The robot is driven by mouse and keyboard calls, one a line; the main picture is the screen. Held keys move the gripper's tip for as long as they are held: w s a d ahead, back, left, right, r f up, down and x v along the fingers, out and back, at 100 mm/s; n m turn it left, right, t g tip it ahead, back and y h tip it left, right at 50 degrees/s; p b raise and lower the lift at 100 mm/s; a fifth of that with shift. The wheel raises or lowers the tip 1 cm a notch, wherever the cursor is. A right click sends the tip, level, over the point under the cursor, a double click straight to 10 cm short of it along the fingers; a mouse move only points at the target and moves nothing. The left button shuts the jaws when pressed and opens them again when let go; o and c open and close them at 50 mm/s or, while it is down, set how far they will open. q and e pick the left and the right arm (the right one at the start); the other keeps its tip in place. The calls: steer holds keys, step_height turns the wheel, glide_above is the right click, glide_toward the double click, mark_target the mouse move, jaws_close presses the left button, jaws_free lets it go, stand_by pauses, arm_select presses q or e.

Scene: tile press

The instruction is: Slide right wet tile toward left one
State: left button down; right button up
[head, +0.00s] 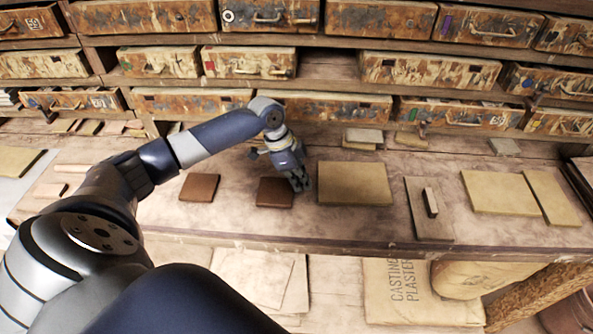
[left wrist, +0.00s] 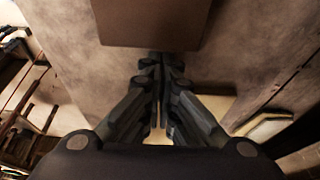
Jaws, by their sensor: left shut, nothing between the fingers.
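Two dark brown square tiles lie flat on the wooden bench. The left wet tile (head: 199,187) sits apart from the right wet tile (head: 271,193), with bare bench between them. My left gripper (head: 301,186) is shut and empty, pointing down at the right edge of the right tile. In the left wrist view the shut fingertips (left wrist: 160,58) are close against the near edge of a brown tile (left wrist: 150,22); I cannot tell whether they touch it. My right gripper is out of view.
A large tan slab (head: 355,184) lies just right of my left gripper. Further right are a board with a handle (head: 422,218) and two pale slabs (head: 498,193) (head: 552,198). Drawers (head: 430,70) line the back. The bench's front edge (head: 330,243) is near.

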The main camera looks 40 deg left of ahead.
mark_target(262, 186)
arm_select(q)
steer(key=shift+f, duration=0.2)
steer(key=a, duration=0.1)
steer(key=s+a+p, duration=0.1)
steer(key=shift+s+a+r, duration=0.15)
steer(key=shift+s+a, duration=0.15)
steer(key=s+a, duration=0.1)
steer(key=a, duration=0.1)
steer(key=s+a+p, duration=0.1)
steer(key=s+a, duration=0.2)
steer(key=a, duration=0.1)
steer(key=shift+s+a+p, duration=0.15)
steer(key=shift+a+p, duration=0.15)
steer(key=shift+a, duration=0.05)
steer(key=shift+s+a, duration=0.15)
steer(key=shift+a, duration=0.2)
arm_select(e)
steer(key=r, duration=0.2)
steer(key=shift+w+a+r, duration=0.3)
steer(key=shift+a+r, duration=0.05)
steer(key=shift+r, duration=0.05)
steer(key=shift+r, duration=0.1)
